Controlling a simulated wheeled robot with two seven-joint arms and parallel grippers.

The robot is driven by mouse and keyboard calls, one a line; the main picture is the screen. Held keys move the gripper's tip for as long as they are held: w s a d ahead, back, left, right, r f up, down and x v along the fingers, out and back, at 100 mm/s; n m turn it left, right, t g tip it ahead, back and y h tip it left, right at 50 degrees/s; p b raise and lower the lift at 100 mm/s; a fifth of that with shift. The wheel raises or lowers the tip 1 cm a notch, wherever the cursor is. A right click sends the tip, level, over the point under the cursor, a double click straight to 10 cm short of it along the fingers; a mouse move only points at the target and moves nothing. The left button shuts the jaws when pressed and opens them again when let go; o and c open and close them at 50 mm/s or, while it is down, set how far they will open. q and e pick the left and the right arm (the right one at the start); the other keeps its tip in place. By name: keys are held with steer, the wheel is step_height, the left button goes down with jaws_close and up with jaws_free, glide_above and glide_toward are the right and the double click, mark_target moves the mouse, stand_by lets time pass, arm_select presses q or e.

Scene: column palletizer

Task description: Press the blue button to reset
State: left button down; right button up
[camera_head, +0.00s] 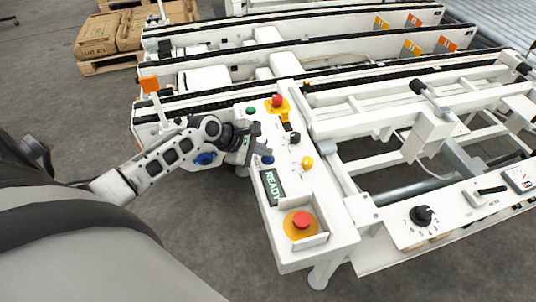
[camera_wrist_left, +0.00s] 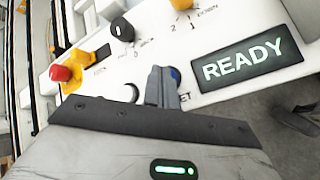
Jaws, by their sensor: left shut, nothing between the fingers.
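The control panel (camera_head: 262,190) is a long white box with several buttons and knobs. The blue button (camera_head: 267,159) sits on it just above the READY display (camera_head: 271,184). My left gripper (camera_head: 254,157) is shut and empty, with its fingers right beside the blue button. In the left wrist view, the closed fingertips (camera_wrist_left: 164,84) partly cover the blue button (camera_wrist_left: 175,73), so only a small blue part shows. I cannot tell whether they touch it. My right gripper is not in view.
Around the blue button are a green button (camera_head: 250,110), a red knob on yellow (camera_head: 277,101), black knobs, a yellow knob (camera_head: 307,162) and a red emergency stop (camera_head: 301,220). White conveyor frames lie behind and to the right. Boxes on a pallet (camera_head: 104,34) stand back left.

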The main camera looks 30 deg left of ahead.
mark_target(264, 158)
arm_select(q)
steer(key=shift+r+p, duration=0.55)
steer(key=shift+r, duration=0.1)
steer(key=shift+r, duration=2.45)
steer(key=shift+s, duration=0.1)
